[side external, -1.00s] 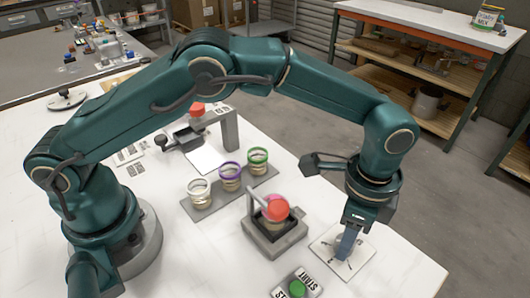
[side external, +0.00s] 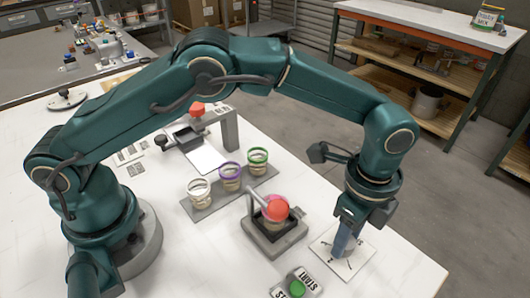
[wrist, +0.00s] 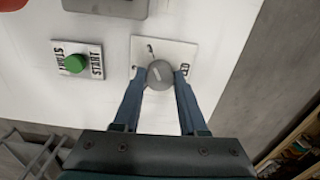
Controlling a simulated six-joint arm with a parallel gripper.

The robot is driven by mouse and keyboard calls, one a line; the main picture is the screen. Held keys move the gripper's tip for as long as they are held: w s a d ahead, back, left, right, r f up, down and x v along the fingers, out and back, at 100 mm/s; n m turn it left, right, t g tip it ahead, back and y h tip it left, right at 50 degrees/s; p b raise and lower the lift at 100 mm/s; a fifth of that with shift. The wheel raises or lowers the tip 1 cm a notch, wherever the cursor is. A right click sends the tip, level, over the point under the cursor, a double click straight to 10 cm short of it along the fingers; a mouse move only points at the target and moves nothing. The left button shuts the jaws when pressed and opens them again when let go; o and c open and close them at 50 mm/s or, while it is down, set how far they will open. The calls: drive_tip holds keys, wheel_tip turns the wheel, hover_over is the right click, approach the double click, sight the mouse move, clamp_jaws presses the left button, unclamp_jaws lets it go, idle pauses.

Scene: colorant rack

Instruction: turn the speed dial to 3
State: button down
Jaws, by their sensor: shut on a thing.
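The speed dial is a round grey knob (wrist: 160,75) on a white square plate (wrist: 192,50) with dark marks. In the wrist view my gripper (wrist: 163,76) has its two blue fingers on either side of the knob, shut on it. In the side view my gripper (side external: 345,248) points down onto the dial plate (side external: 328,264) near the table's right corner, and the fingers hide the knob. The marks on the plate are too small or covered to read, so I cannot tell which number the dial points to.
A green start button (wrist: 75,63) on a labelled plate lies left of the dial in the wrist view. A rack (side external: 205,207) holds three ringed jars. The table edge is close beyond the dial.

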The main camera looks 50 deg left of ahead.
drive_tip(key=shift+r, duration=0.1)
drive_tip(key=shift+c, duration=2.2)
unclamp_jaws()
drive_tip(key=shift+r, duration=2.55)
